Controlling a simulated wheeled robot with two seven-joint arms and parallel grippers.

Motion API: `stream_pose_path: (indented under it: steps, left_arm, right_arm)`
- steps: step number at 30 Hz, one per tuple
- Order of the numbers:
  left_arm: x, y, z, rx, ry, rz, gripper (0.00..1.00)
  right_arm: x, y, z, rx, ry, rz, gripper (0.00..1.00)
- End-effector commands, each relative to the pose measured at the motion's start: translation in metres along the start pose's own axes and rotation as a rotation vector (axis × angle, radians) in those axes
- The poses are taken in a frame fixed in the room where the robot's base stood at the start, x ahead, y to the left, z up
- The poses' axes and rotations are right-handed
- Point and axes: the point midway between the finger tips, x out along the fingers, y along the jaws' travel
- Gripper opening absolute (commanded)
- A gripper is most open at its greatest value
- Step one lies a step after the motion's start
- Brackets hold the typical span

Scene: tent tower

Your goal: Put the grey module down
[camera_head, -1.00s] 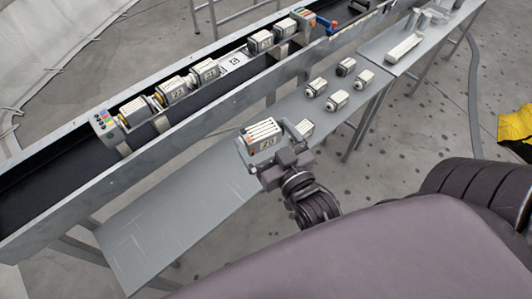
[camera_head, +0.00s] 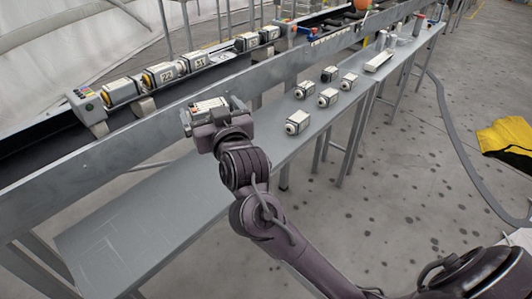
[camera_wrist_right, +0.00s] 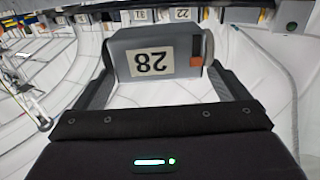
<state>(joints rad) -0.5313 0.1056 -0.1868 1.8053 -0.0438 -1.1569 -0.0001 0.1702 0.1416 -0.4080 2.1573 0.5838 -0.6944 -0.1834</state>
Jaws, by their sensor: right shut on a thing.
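My left gripper is not in view.
The conveyor (camera_head: 150,140) carries a row of similar modules (camera_head: 160,75). The grey bench (camera_head: 150,215) is bare at its near left part. Several small modules (camera_head: 297,122) stand farther along it.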

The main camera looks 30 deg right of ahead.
Motion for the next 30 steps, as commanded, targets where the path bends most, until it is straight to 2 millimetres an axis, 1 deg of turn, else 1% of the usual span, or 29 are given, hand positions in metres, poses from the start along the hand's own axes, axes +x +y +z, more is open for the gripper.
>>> stream_pose_path:
  steps: [1,7,10,13,16,17,21,24,27,30]
  left_arm:
    - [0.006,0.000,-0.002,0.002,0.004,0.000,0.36]
    - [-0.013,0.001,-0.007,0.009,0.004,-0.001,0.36]
    - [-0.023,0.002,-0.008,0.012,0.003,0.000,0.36]
    - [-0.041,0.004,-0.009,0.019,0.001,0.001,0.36]
    - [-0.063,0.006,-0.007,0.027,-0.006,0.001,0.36]
    - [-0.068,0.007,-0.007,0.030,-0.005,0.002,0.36]
    - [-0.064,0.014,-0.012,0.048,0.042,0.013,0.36]
    - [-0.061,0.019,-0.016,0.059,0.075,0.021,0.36]
    - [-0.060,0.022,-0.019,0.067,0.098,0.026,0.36]
    - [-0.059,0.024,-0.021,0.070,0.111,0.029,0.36]
  right_arm:
    - [0.004,-0.003,0.004,0.003,0.013,-0.004,0.58]
    - [0.012,-0.010,-0.003,0.002,0.007,-0.016,0.58]
    - [0.013,-0.011,0.005,0.000,0.003,-0.017,0.58]
    - [0.013,-0.011,0.027,-0.001,0.000,-0.018,0.58]
    - [0.013,-0.011,0.054,-0.002,-0.001,-0.017,0.58]
    - [0.013,-0.011,0.062,-0.001,-0.001,-0.017,0.58]
    - [0.013,-0.011,0.098,-0.002,0.001,-0.017,0.58]
    - [0.013,-0.011,0.117,0.000,0.002,-0.018,0.58]
    - [0.013,-0.011,0.130,0.001,0.005,-0.018,0.58]
    - [0.013,-0.011,0.135,0.002,0.006,-0.018,0.58]
